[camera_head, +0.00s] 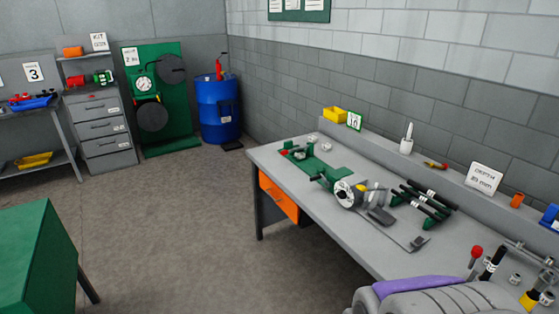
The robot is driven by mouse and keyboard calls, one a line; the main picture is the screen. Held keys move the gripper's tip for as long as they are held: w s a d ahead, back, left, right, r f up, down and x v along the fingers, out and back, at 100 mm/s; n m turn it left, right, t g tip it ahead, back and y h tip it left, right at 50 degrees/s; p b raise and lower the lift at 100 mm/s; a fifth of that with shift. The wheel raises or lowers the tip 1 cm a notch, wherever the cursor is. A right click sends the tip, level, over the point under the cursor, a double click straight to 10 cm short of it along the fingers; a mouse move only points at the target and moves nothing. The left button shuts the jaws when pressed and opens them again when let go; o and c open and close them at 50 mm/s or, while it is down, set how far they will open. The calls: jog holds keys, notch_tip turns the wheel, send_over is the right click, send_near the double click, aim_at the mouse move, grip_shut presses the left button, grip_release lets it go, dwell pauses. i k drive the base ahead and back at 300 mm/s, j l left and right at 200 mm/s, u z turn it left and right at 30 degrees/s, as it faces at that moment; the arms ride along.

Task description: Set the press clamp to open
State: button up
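A green-framed bench device (332,176) lies along the grey workbench. It has a round black-and-white head (345,193) at its near end and a red knob (283,153) at its far end. I take it for the press, but no part stands out clearly as its clamp. I cannot tell whether the clamp is open or shut. A second red-knobbed lever (476,251) stands upright at the right side of the bench. My gripper is not in view.
The workbench (380,251) also holds black-handled tools (430,196) beside the round head. A depth sign (484,179) stands on its back ledge. A green cabinet (30,262) is at the lower left. A blue drum (218,110) stands behind. The floor between is clear.

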aim_at(299, 149)
jog(key=i+j+z, duration=0.15)
jog(key=i, duration=0.3)
jog(key=i+j+z, duration=0.1)
jog(key=i+j, duration=0.15)
jog(key=i+j+z, duration=0.1)
jog(key=j, duration=0.25)
jog(key=i+j+z, duration=0.15)
jog(key=i+j, duration=0.2)
jog(key=i+j+z, duration=0.1)
jog(key=j, duration=0.25)
jog(key=i+j+z, duration=0.1)
jog(key=i+j, duration=0.2)
jog(key=i+j+z, duration=0.1)
jog(key=j, duration=0.35)
jog(key=i+j+z, duration=0.15)
jog(key=j, duration=0.25)
jog(key=i, duration=0.05)
